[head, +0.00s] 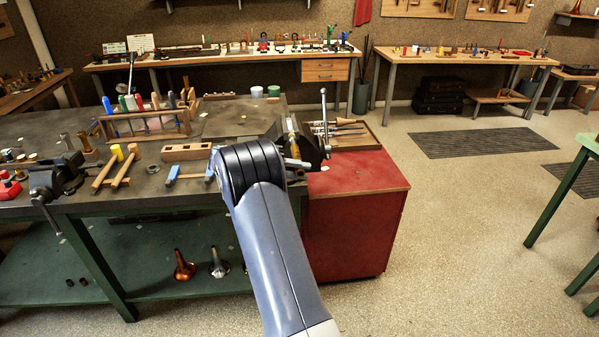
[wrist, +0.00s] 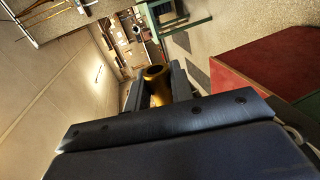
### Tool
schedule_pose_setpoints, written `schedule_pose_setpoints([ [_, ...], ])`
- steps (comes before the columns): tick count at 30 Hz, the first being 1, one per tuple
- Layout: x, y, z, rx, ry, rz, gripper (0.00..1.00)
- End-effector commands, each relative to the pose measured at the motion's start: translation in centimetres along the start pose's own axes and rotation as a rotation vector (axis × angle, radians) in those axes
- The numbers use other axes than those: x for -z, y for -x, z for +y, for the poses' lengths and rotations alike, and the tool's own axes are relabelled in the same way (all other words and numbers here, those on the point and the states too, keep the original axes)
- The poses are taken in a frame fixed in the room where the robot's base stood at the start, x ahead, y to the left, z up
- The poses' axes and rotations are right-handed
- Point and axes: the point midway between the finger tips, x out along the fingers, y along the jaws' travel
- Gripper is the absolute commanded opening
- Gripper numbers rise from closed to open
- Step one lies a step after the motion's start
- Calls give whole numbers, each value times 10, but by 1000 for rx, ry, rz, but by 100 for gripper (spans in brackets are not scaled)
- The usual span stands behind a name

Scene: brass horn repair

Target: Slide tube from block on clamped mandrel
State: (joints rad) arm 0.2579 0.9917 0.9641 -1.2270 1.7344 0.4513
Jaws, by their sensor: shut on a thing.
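In the wrist view my gripper (wrist: 157,82) is shut on a brass tube (wrist: 158,92), whose open, dark end faces up between the two fingers. A wooden block (head: 187,151) with holes lies on the dark bench, left of my arm. A dark vise (head: 57,180) stands at the bench's left front. A dark fixture (head: 312,140) with an upright metal rod (head: 324,112) shows just right of my arm. I cannot tell which piece is the clamped mandrel.
A wooden rack of coloured-handle tools (head: 145,121) stands behind the block. Wooden stands (head: 118,168) lie left of it. A red cabinet (head: 360,205) with a tool tray (head: 350,135) is at the right. The floor further right is open, with dark mats (head: 485,142).

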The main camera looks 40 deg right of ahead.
Motion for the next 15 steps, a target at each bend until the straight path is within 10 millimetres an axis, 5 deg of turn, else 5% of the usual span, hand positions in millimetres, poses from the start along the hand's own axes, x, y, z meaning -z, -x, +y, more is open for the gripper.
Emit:
schedule_pose_setpoints([
  [15,21,0,1,0,-1,0,0],
])
